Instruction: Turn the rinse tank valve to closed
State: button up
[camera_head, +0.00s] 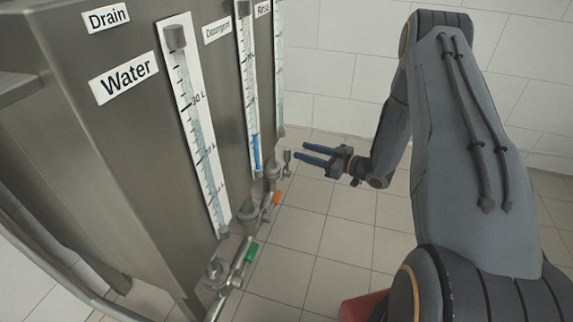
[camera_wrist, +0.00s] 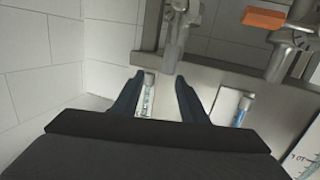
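The "Rinse" label (camera_head: 262,9) is at the top of the farthest gauge, partly cut off by the frame edge. Below that gauge, a small grey valve (camera_head: 287,158) stands near the tank's bottom; a handle colour cannot be made out. In the wrist view a grey metal valve fitting (camera_wrist: 180,28) is just beyond the fingertips, at upper centre. My gripper (camera_head: 299,153) is open, its two blue fingers pointing left toward that valve. The open fingers also show in the wrist view (camera_wrist: 158,76), with nothing held between them. Contact with the valve cannot be seen.
The detergent valve has an orange handle (camera_head: 277,198), also in the wrist view (camera_wrist: 265,18). The water valve has a green handle (camera_head: 252,252), nearest the camera. The metal tank (camera_head: 100,150) fills the left. Tiled floor (camera_head: 335,235) right of the valves is open.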

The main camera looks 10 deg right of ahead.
aim_at(287, 154)
jog(key=shift+n+y, duration=0.3)
jog(key=shift+y, duration=0.5)
jog(key=shift+w+a+f+b, duration=0.45)
jog(key=shift+w+a+b, duration=0.25)
jog(key=shift+a, duration=0.3)
jog(key=shift+w+a+f+b, duration=0.45)
jog(key=shift+w+a+b, duration=0.15)
jog(key=shift+a+b, duration=0.35)
jog(key=shift+w+a+f+b, duration=0.45)
jog(key=shift+w+a+b, duration=0.2)
jog(key=shift+a, duration=0.4)
grip_shut()
